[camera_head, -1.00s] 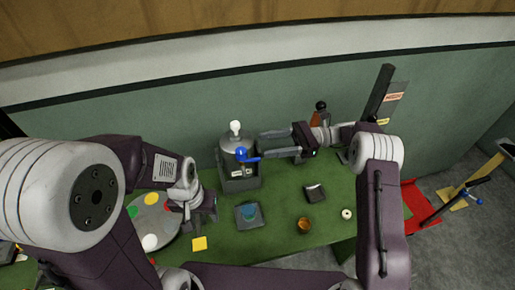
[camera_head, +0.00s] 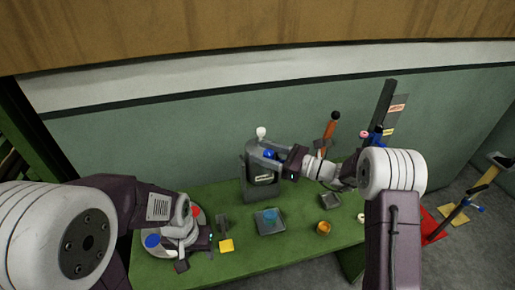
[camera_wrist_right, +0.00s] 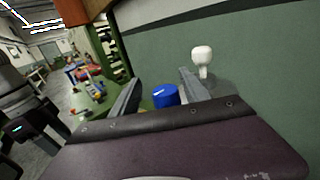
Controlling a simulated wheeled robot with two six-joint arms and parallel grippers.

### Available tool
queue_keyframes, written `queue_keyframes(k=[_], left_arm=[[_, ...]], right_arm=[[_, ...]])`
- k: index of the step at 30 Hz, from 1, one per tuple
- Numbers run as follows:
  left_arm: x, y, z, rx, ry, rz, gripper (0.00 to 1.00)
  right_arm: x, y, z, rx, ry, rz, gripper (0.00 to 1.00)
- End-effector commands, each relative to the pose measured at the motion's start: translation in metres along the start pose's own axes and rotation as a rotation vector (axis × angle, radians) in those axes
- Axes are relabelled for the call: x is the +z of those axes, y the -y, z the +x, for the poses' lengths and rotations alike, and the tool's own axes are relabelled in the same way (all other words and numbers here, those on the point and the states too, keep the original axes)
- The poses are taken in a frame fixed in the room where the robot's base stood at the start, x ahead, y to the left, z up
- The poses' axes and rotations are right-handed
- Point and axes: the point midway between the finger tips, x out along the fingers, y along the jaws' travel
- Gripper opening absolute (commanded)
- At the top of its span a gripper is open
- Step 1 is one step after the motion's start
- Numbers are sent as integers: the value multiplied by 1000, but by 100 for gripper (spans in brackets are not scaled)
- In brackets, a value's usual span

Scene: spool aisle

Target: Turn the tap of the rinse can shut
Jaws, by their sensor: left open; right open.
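The rinse can (camera_head: 260,190) is a grey can with a white knob (camera_head: 261,132) on top, standing at the back of the green table. Its blue tap handle (camera_head: 269,155) is high on the can. My right gripper (camera_head: 264,154) reaches in from the right and is open, its fingers on either side of the blue handle. The right wrist view also shows the blue handle (camera_wrist_right: 165,96) between the two spread fingers, with no clear grip on it.
A grey tray with a blue item (camera_head: 270,221) lies in front of the can, with a yellow square (camera_head: 226,246) to its left. An orange cup (camera_head: 324,228), a white ring (camera_head: 361,218) and a dark dish (camera_head: 330,201) are to the right. The wall stands close behind.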

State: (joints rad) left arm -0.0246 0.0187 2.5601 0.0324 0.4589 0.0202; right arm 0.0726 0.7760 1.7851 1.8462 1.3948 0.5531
Motion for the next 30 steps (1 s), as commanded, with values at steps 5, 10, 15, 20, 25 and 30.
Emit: queue_keyframes(k=[5, 10, 15, 20, 25, 30], left_arm=[[-1, 0, -6, 0, 0, 0, 52], [0, 0, -5, 0, 0, 0, 52], [0, 0, -5, 0, 0, 0, 52], [0, 0, -5, 0, 0, 0, 52], [0, 0, -4, 0, 0, 0, 52], [0, 0, -3, 0, 0, 0, 52]], right_arm=[[0, 0, 18, 0, -1, 1, 54], [-1, 0, 20, 0, -1, 1, 54], [-1, 0, 20, 0, -1, 1, 32], [-1, 0, 20, 0, 0, 1, 0], [0, 0, 20, 54, 6, -2, 0], [0, -3, 19, 133, 2, 0, 0]])
